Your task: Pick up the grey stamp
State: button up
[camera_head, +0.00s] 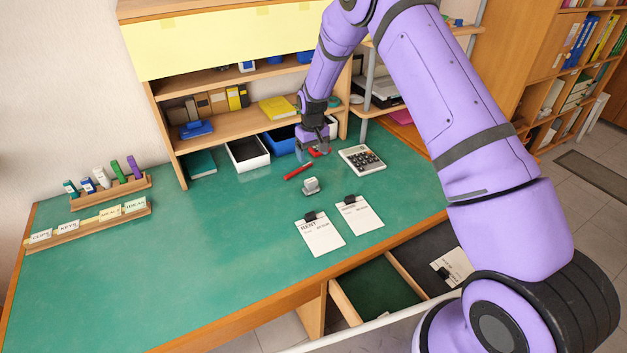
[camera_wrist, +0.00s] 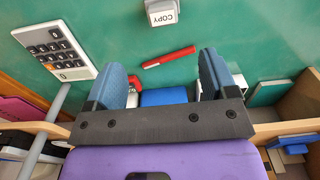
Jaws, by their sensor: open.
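The grey stamp (camera_head: 311,186) stands on the green desk in front of my gripper. In the wrist view the grey stamp (camera_wrist: 162,13) is at the top edge, with a pale label reading COPY, and part of it is cut off by the frame. My gripper (camera_head: 313,150) is over the back of the desk, in front of the shelf, beyond the stamp. In the wrist view my gripper (camera_wrist: 163,72) has its two blue fingers spread wide with nothing held between them. The stamp is apart from the fingers.
A red pen (camera_head: 298,171) lies between my gripper and the stamp. A calculator (camera_head: 362,159) lies to the right. Two clipboards (camera_head: 320,235) (camera_head: 359,216) lie nearer the front. Trays (camera_head: 248,153) stand under the shelf.

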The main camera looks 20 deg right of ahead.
aim_at(311, 180)
jog(key=f, duration=0.1)
jog(key=w+f, duration=0.1)
jog(key=f, duration=0.1)
jog(key=shift+d, duration=0.1)
notch_tip(311, 180, down, 5)
jog(key=shift+r, duration=0.1)
jog(key=shift+s+a+f, duration=0.15)
jog(key=shift+s+f, duration=0.05)
jog(key=shift+f, duration=1.15)
jog(key=shift+s+a+f, duration=0.15)
jog(key=shift+f, duration=1.2)
jog(key=c, duration=1)
